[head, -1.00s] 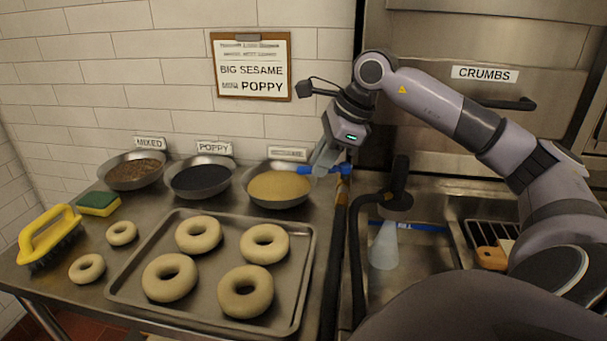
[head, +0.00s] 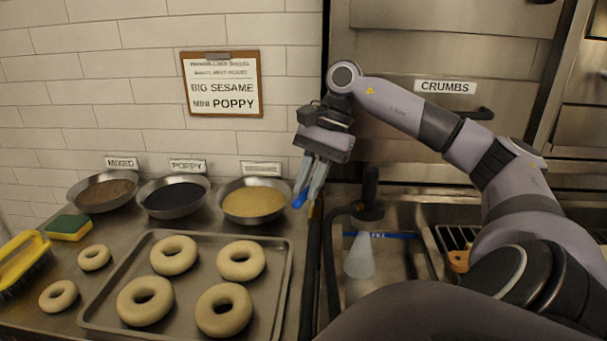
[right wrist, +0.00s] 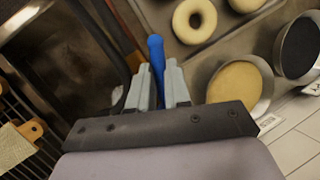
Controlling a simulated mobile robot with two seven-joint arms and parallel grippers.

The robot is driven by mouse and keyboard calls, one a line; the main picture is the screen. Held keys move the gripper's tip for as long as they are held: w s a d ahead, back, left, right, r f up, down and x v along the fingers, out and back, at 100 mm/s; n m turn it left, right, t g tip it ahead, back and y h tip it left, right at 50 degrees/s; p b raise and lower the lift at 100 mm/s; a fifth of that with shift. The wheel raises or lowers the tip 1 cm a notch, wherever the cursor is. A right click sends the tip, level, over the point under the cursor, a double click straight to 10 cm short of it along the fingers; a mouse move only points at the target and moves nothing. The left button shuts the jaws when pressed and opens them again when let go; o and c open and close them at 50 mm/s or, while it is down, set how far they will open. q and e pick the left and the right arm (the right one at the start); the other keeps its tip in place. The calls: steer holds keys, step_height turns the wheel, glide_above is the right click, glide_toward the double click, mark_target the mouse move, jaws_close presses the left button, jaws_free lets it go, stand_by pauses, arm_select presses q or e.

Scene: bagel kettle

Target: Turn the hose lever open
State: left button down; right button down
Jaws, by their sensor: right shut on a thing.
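The hose lever is a blue handle (head: 299,198) on the upright pipe (head: 314,235) at the left side of the sink. In the head view it points down and toward me. My right gripper (head: 308,186) is above it, fingers pointing down, shut on it. In the right wrist view the blue lever (right wrist: 155,50) stands between the two grey fingertips (right wrist: 160,85) and sticks out past them. The lever's pivot is hidden. A dark spray head (head: 368,205) hangs over the sink with a pale cone (head: 359,256) below it. My left gripper is not in view.
A tray (head: 288,262) with several bagels lies left of the pipe. A sesame bowl (head: 254,203) stands close to my right gripper, with poppy (head: 174,198) and mixed (head: 101,193) bowls beyond. A dark hose (head: 331,265) runs beside the pipe.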

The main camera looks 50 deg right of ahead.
steer(key=shift+s+d+r+n+g+p, duration=0.15)
steer(key=shift+s+n+g+p, duration=0.15)
steer(key=shift+n, duration=0.4)
steer(key=shift+s+d+f+n+g+p, duration=0.15)
steer(key=shift+n+g+p, duration=0.2)
steer(key=shift+n, duration=0.35)
steer(key=shift+s+d+r+n+g+p, duration=0.1)
steer(key=shift+s+n+g+p, duration=0.2)
steer(key=shift+n, duration=0.4)
steer(key=c, duration=1.1)
jaws_free()
